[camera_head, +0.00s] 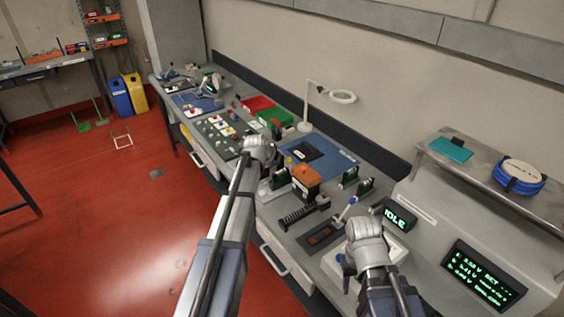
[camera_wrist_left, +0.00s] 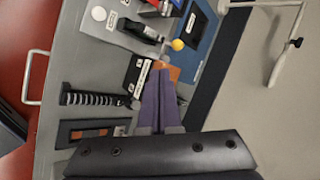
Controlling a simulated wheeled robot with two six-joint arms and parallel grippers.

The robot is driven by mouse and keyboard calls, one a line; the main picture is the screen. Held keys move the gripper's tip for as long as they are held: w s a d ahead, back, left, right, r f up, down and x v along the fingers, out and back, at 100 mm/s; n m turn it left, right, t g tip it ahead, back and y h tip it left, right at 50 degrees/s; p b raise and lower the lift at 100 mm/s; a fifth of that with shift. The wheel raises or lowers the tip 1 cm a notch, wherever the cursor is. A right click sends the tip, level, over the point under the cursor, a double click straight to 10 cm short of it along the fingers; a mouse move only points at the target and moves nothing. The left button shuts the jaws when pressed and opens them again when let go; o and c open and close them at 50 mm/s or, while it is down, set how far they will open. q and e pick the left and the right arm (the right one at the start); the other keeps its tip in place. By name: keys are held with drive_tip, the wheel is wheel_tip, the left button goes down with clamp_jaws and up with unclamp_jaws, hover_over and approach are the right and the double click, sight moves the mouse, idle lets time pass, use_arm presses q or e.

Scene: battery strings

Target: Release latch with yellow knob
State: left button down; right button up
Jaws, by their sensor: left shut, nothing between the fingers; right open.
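The yellow knob (camera_wrist_left: 177,44) is a small ball at the end of a dark latch part (camera_wrist_left: 143,32) with a white label, in the left wrist view. My left gripper (camera_wrist_left: 160,72) is shut and empty, with its purple fingers pointing toward the knob and a clear gap short of it in the picture. An orange-topped block (camera_wrist_left: 172,72) shows just behind the fingertips. In the head view the orange-topped block (camera_head: 306,174) stands right of my left wrist, and I cannot make out the knob there. My right gripper (camera_head: 348,264) is open over the near bench; its fingers are partly hidden.
A black coil-like part (camera_wrist_left: 95,98) and a dark tray (camera_wrist_left: 90,132) lie on the grey bench. A blue mat (camera_head: 325,155) and a lamp (camera_head: 304,125) are behind. A console screen (camera_head: 484,276) stands at the right.

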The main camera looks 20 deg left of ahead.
use_arm(q)
drive_tip(key=w+r+b+x, duration=0.1)
drive_tip(key=b+x, duration=0.7)
drive_tip(key=x, duration=0.5)
drive_tip(key=shift+w+r, duration=0.3)
drive_tip(key=shift+w, duration=0.1)
